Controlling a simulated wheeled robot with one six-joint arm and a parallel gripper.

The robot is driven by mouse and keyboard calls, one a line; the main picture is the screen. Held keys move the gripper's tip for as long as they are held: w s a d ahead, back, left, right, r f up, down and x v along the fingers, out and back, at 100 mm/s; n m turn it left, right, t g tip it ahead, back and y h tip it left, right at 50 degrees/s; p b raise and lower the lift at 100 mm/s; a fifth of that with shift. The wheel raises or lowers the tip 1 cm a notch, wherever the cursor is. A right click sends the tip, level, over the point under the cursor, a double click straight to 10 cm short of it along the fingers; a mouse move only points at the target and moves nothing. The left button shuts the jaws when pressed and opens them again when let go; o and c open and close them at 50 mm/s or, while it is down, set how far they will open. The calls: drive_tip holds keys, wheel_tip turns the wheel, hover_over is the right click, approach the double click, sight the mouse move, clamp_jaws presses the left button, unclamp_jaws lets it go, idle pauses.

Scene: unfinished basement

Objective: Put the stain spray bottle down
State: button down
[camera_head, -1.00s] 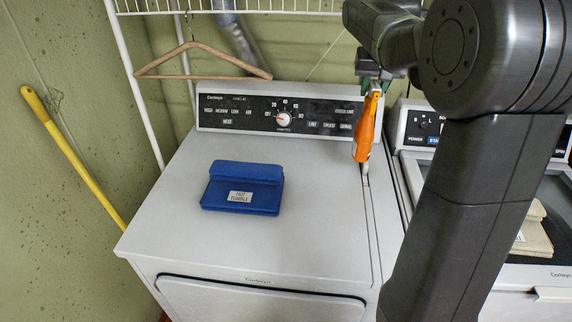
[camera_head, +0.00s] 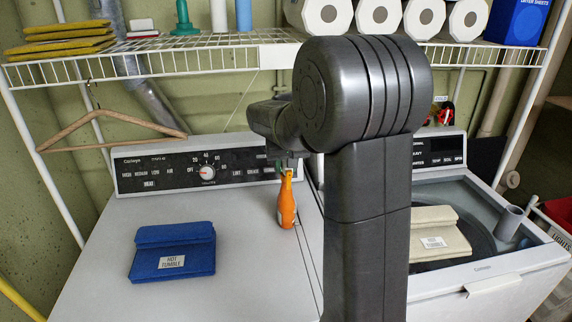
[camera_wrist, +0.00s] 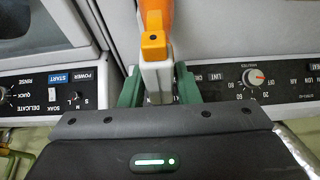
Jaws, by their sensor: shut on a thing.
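The stain spray bottle (camera_head: 287,205) is orange with a pale neck and an orange top. In the head view it is over the right part of the left machine's white top (camera_head: 240,270), in front of the control panel. It looks nearly upright; I cannot tell whether its base touches the surface. My gripper (camera_head: 287,165) is shut on its upper end. In the wrist view the green fingers of my gripper (camera_wrist: 158,88) are on both sides of the bottle's pale neck (camera_wrist: 157,75), and the orange body runs out of the top of the frame.
A beige cloth (camera_head: 435,232) lies on the right machine (camera_head: 490,275). A wire shelf (camera_head: 200,50) with paper rolls (camera_head: 378,14) spans above; a wooden hanger (camera_head: 110,122) hangs left. The top between blue cloth and bottle is clear.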

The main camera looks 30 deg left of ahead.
drive_tip(key=c, duration=1.1)
unclamp_jaws()
drive_tip(key=shift+f, duration=0.1)
drive_tip(key=b+v, duration=0.1)
drive_tip(key=v, duration=1.1)
